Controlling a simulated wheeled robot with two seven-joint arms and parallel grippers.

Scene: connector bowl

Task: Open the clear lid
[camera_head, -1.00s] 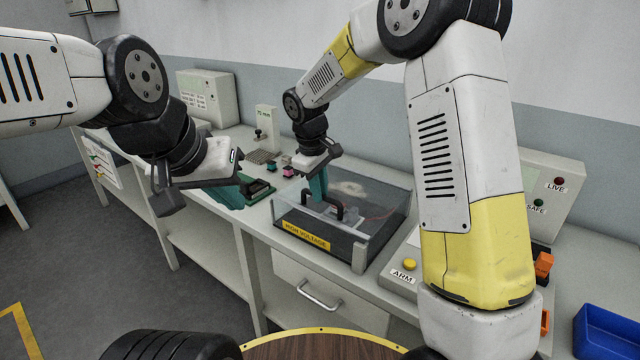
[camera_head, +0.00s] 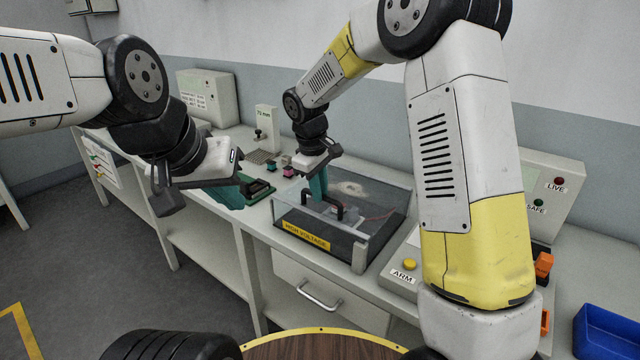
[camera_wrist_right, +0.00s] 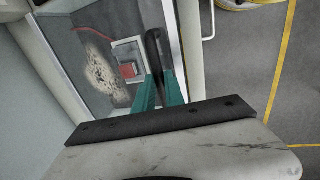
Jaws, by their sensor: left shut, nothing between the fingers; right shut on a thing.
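The clear lid (camera_head: 368,196) lies over a dark box labelled HIGH VOLTAGE on the bench and looks closed. It has a black bar handle (camera_head: 337,208) near its front left. My right gripper (camera_head: 319,190), with teal fingers, reaches down to the lid and is shut on the handle. In the right wrist view the handle (camera_wrist_right: 153,50) runs up from between the teal fingers (camera_wrist_right: 159,88). My left gripper (camera_head: 165,195) hangs to the left, in front of the bench and away from the box. Its fingertips are hard to make out.
An ARM panel with a yellow button (camera_head: 409,264) stands right of the box. A blue bin (camera_head: 607,330) is at the far right. A green fixture (camera_head: 225,192) and small coloured connectors (camera_head: 288,171) sit left of the box. A drawer (camera_head: 320,290) is below.

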